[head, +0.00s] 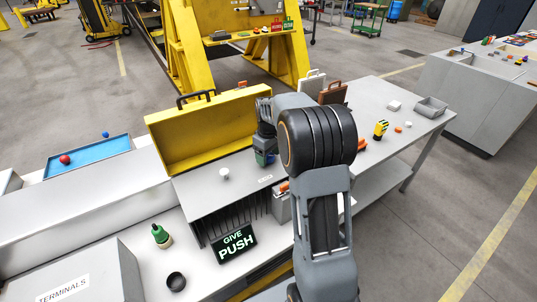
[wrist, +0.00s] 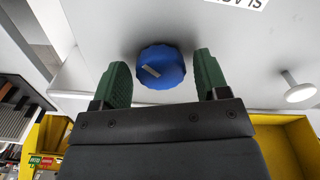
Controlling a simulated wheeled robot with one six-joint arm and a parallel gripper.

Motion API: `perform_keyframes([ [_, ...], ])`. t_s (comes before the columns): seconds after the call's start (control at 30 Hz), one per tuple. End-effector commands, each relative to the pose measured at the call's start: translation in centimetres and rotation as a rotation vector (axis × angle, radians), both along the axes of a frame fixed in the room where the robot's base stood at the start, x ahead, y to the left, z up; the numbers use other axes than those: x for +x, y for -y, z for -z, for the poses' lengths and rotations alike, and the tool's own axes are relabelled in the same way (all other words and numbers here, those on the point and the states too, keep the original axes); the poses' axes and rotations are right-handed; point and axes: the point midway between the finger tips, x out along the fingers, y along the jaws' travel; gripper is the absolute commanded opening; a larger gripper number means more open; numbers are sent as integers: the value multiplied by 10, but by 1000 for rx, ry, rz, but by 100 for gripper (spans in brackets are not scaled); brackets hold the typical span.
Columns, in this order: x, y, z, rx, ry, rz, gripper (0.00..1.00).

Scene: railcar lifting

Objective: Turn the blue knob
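The blue knob (wrist: 161,67), round with a ridged rim and a pale tilted marker line on its face, sits on the light grey panel (wrist: 110,25) in the wrist view. My gripper (wrist: 162,75) is open, with one green finger on each side of the knob. A gap shows between the knob and each finger, so neither seems to touch it. In the head view my gripper (head: 265,156) points down at the right part of the grey box top (head: 205,195). The knob is mostly or wholly hidden there by my arm.
A white knob (head: 224,174) stands on the same panel. An open yellow case (head: 207,130) stands behind the box.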

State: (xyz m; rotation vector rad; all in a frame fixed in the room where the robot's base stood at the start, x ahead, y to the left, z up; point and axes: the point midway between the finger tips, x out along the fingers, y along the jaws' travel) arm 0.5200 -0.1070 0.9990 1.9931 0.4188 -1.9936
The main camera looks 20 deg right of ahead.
Motion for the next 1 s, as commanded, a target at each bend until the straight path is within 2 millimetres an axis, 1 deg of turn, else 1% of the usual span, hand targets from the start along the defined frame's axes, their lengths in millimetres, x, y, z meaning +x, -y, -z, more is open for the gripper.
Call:
perform_keyframes([
  [0.03, 0, 0, 0, 0, 0, 0, 63],
  [0.4, 0, 0, 0, 0, 0, 0, 28],
  [0.43, 0, 0, 0, 0, 0, 0, 26],
  [0.57, 0, 0, 0, 0, 0, 6, 26],
  [0.77, 0, 0, -1, 0, 1, 70, 26],
  [1.0, 0, -1, -1, -1, 1, 255, 26],
])
